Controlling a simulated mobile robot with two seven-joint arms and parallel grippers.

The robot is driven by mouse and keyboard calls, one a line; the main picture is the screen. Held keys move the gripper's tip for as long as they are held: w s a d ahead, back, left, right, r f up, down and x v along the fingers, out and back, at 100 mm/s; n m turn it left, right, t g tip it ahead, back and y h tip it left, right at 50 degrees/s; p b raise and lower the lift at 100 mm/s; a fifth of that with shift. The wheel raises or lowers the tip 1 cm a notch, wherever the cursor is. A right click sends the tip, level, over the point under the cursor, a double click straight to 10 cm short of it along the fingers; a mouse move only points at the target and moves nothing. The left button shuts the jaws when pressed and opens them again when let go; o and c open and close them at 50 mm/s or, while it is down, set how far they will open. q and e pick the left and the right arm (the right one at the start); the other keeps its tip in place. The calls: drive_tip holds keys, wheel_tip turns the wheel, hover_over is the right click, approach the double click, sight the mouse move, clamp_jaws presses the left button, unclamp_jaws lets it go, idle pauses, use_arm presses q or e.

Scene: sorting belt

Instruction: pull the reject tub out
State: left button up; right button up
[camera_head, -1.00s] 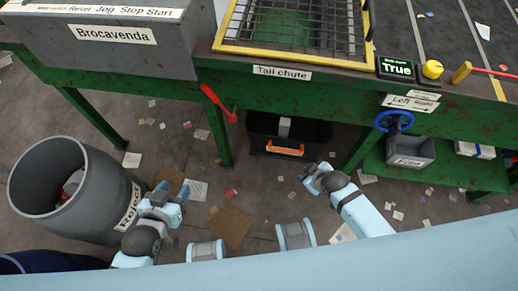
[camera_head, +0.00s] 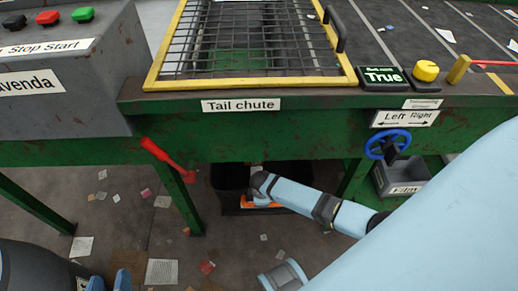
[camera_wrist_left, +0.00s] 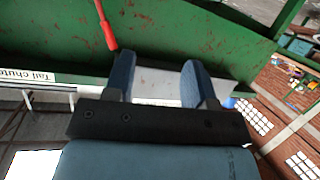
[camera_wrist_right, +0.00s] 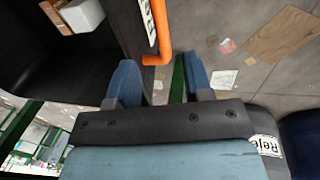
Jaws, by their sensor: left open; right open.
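A black tub (camera_head: 231,178) stands on the floor under the tail chute, with an orange handle (camera_head: 272,205) on its front. My right gripper (camera_head: 262,190) is at the tub's front and partly covers the handle. In the right wrist view the handle (camera_wrist_right: 156,38) lies just ahead of the open, empty fingers (camera_wrist_right: 161,84); contact is not clear. The tub's dark inside (camera_wrist_right: 75,65) holds a white block and a brownish piece. My left gripper (camera_head: 110,281) is low at the left, away from the tub; its open fingers (camera_wrist_left: 158,80) hold nothing.
The green frame (camera_head: 250,145), a red lever (camera_head: 168,160) and a blue handwheel (camera_head: 387,143) are around the tub. Scraps litter the floor.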

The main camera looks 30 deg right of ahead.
drive_tip(key=f+b, duration=0.1)
drive_tip(key=f, duration=0.2)
drive_tip(key=w+f+b, duration=0.1)
drive_tip(key=f, duration=0.1)
drive_tip(key=f+b, duration=0.1)
drive_tip(key=f, duration=0.2)
drive_tip(key=shift+w+d+f+b, duration=0.2)
drive_tip(key=shift+d+f+b, duration=0.1)
drive_tip(key=shift+d+b, duration=0.05)
use_arm(q)
drive_tip(key=w+d+r+t+h, duration=0.1)
drive_tip(key=d+r+t+h, duration=0.2)
drive_tip(key=r, duration=0.5)
drive_tip(key=shift+w+d+t, duration=0.2)
drive_tip(key=shift+t, duration=0.2)
use_arm(e)
drive_tip(key=shift+f, duration=0.15)
clamp_jaws()
